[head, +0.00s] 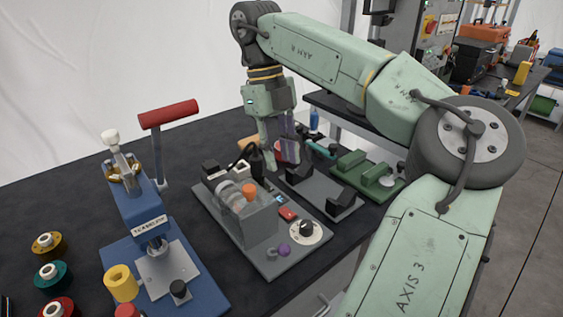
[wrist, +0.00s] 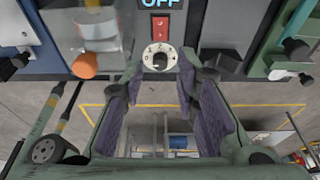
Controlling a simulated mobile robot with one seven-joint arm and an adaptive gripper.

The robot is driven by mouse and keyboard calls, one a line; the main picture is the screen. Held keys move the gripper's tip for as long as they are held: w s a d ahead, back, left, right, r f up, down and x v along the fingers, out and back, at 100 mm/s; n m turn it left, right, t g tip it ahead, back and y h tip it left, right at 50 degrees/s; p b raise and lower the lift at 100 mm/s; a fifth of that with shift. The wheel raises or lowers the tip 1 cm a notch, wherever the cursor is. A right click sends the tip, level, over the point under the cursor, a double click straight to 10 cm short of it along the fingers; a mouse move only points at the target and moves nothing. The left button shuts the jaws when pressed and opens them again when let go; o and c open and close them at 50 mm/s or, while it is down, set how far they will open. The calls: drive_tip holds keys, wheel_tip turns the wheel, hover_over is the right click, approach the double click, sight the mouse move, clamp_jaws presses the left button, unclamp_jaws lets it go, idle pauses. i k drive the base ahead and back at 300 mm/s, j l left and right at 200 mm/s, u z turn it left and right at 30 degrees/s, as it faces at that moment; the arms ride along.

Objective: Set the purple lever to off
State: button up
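The purple lever shows in the head view as a small round purple knob (head: 284,250) at the front edge of the grey station (head: 258,262). I cannot tell its setting, and I cannot make it out in the wrist view. A small display (wrist: 160,3) on the station reads OFF in the wrist view, above a red switch (wrist: 160,27) and a round dial (wrist: 160,58). My gripper (head: 279,162) is behind the station in the head view, apart from the purple knob. In the wrist view my gripper (wrist: 157,78) is open and empty, its purple-lined fingers spread apart.
An orange knob (head: 249,190) tops the station's clear housing. A blue press (head: 150,222) with a red handle (head: 169,113) stands left. A dark grey fixture (head: 322,190) and a green fixture (head: 366,176) stand right. Coloured rings lie at far left.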

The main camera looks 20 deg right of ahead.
sight(283, 249)
drive_tip(key=k, duration=1)
